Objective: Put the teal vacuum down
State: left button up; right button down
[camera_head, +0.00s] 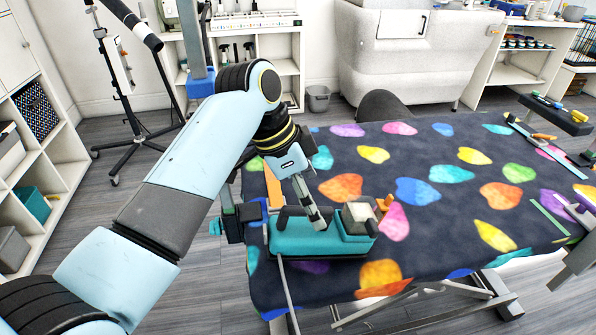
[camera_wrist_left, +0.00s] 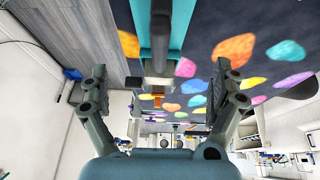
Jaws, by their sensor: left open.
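The teal vacuum (camera_head: 295,237) lies on the near left part of the patterned table (camera_head: 330,160), close to its left edge, with a pale hose or cord hanging over the near edge. It also shows in the left wrist view as a teal and grey body (camera_wrist_left: 160,25) at the top. My left gripper (camera_head: 318,218) is just above the vacuum in the head view, partly overlapping it. In the left wrist view its two fingers (camera_wrist_left: 160,72) are spread wide, with the vacuum between and beyond them and gaps on both sides. My right gripper is not seen.
A dark clamp-like device (camera_head: 234,222) is at the table's left edge beside the vacuum. A tray of small tools (camera_head: 556,113) is at the far right. The middle of the table is clear. A grey bin (camera_head: 318,98) stands on the floor behind.

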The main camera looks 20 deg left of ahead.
pick_arm(q)
jog(key=v, duration=0.6)
jog(key=shift+a+r, duration=0.15)
jog(key=shift+s, duration=0.1)
jog(key=s+a+f+n+y, duration=0.1)
jog(key=s+a+n+y, duration=0.15)
jog(key=s, duration=0.55)
jog(key=s+a+f+n+t+y, duration=0.1)
jog(key=s+a+n, duration=0.3)
jog(key=s, duration=0.4)
jog(key=s+a+f+n+y, duration=0.1)
jog(key=s+a+n, duration=0.25)
jog(key=s, duration=0.35)
notch_tip(320, 180, down, 33)
jog(key=s+a+g+b, duration=0.1)
jog(key=s+a+b, duration=0.15)
jog(key=b, duration=0.25)
jog(key=s+f+n+g+b, duration=0.1)
jog(key=s+f+b, duration=0.1)
jog(key=s+f, duration=1.5)
jog(key=shift+s+a+f+b, duration=0.25)
jog(key=shift+s+a+b, duration=0.1)
jog(key=shift+s+a, duration=0.1)
